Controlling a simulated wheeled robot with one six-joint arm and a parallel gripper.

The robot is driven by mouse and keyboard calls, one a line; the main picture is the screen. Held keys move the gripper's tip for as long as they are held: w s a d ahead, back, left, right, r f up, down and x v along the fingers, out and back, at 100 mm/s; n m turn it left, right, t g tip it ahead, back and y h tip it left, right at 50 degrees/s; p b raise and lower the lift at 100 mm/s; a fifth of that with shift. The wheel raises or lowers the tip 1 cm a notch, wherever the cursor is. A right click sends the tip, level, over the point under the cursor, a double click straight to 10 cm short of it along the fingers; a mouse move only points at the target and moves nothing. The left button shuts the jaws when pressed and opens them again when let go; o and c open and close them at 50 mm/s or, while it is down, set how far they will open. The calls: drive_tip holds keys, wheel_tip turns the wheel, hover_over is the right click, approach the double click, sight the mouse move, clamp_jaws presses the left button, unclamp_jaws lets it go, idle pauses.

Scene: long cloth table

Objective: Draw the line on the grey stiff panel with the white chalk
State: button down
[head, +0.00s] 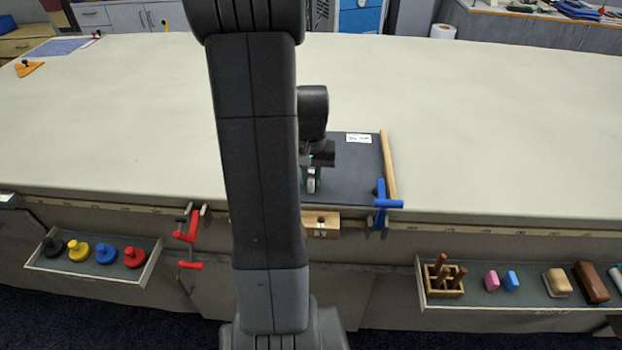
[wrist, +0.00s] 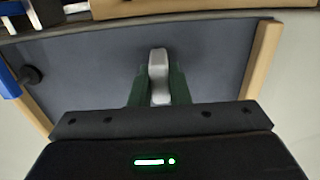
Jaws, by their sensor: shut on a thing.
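The grey stiff panel (head: 352,178) lies flat on the table near its front edge, partly hidden behind my arm in the head view. In the wrist view the panel (wrist: 90,75) fills most of the picture, its surface plain dark grey where it shows. My gripper (head: 313,178) is over the panel, pointing down. In the wrist view my gripper (wrist: 157,92) is shut on a pale, stubby piece, the white chalk (wrist: 158,68). The chalk (head: 311,185) shows small below the fingers in the head view. Whether its tip touches the panel I cannot tell.
A wooden strip (head: 388,165) runs along the panel's right side. A blue clamp (head: 381,204) grips the front edge there; a red clamp (head: 188,236) hangs further left. A wooden block (head: 325,224) sits at the front. Side trays hold knobs and blocks. The table (head: 500,130) is clear right.

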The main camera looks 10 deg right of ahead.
drive_tip(key=shift+w+d, duration=0.15)
drive_tip(key=shift+w, duration=0.3)
drive_tip(key=shift+w, duration=0.15)
drive_tip(key=shift+w+d+p, duration=0.2)
drive_tip(key=shift+w+d, duration=0.1)
drive_tip(key=shift+w, duration=0.6)
drive_tip(key=shift+w+d+p, duration=0.2)
drive_tip(key=shift+w+d, duration=0.05)
drive_tip(key=shift+w, duration=0.6)
drive_tip(key=shift+w+d+f, duration=0.1)
drive_tip(key=shift+w+d, duration=0.15)
drive_tip(key=shift+w, duration=0.7)
drive_tip(key=shift+w+d+p, duration=0.15)
drive_tip(key=shift+w+p, duration=0.1)
drive_tip(key=shift+w, duration=0.25)
drive_tip(key=shift+w+d+p, duration=0.15)
drive_tip(key=shift+w+p, duration=0.1)
drive_tip(key=shift+w, duration=0.25)
drive_tip(key=shift+w, duration=0.15)
drive_tip(key=shift+w+d, duration=0.25)
drive_tip(key=shift+w, duration=0.55)
drive_tip(key=shift+w, duration=0.1)
